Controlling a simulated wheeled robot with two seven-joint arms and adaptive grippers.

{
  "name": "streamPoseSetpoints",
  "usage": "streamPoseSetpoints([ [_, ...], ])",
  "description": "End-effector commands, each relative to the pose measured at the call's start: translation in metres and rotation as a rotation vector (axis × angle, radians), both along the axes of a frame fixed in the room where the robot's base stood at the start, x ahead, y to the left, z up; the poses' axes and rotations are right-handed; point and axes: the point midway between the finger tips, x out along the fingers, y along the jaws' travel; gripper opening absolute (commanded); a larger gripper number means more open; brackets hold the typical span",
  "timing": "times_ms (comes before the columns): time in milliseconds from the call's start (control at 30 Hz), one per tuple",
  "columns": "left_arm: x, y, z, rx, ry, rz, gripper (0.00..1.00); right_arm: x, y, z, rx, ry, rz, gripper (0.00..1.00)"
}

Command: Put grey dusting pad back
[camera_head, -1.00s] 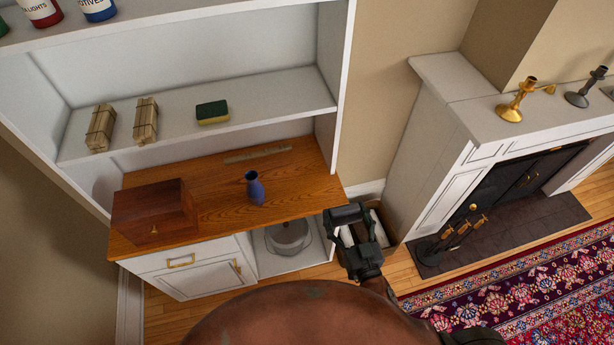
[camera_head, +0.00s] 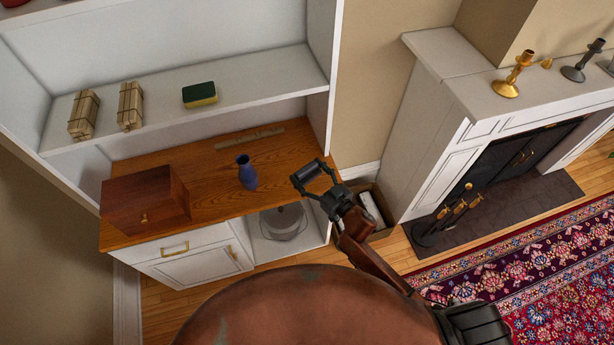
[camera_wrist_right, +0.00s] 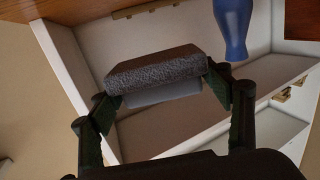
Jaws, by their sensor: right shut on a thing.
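My right gripper (camera_head: 318,180) is shut on the grey dusting pad, near the right end of the wooden counter (camera_head: 215,205). In the right wrist view the pad (camera_wrist_right: 155,70) is a dark grey, rough-textured block with a smoother, lighter grey part below, held between the two fingertips (camera_wrist_right: 165,88). In the head view the pad is small and hard to tell from the dark gripper. A blue vase (camera_head: 247,173) stands on the counter to the left of the gripper; it also shows in the right wrist view (camera_wrist_right: 234,28). My left gripper is out of view.
A wooden box (camera_head: 146,200) stands at the counter's left. The shelf (camera_head: 160,118) above holds a green-and-yellow sponge (camera_head: 200,95) and two tied bundles. A pot (camera_head: 283,222) sits in the open compartment below. An open box (camera_head: 372,208) stands beside the cabinet, near the fireplace.

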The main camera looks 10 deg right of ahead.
Motion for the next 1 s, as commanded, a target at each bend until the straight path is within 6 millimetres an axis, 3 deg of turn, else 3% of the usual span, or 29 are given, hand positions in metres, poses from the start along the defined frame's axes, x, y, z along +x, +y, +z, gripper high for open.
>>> streamPoseSetpoints([
  [33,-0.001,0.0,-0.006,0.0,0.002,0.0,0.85,0.008,-0.001,-0.016,0.002,0.005,-0.002,0.47],
  [233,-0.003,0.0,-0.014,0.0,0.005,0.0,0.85,0.031,-0.006,-0.044,0.002,0.003,-0.001,0.47],
  [467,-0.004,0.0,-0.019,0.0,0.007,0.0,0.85,0.043,-0.008,-0.058,0.002,0.002,0.0,0.47],
  [633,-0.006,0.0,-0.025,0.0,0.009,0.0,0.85,0.043,-0.008,-0.083,0.002,0.004,-0.001,0.47],
  [1000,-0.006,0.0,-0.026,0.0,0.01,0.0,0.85,0.042,-0.008,-0.087,0.0,0.001,0.0,0.47],
])
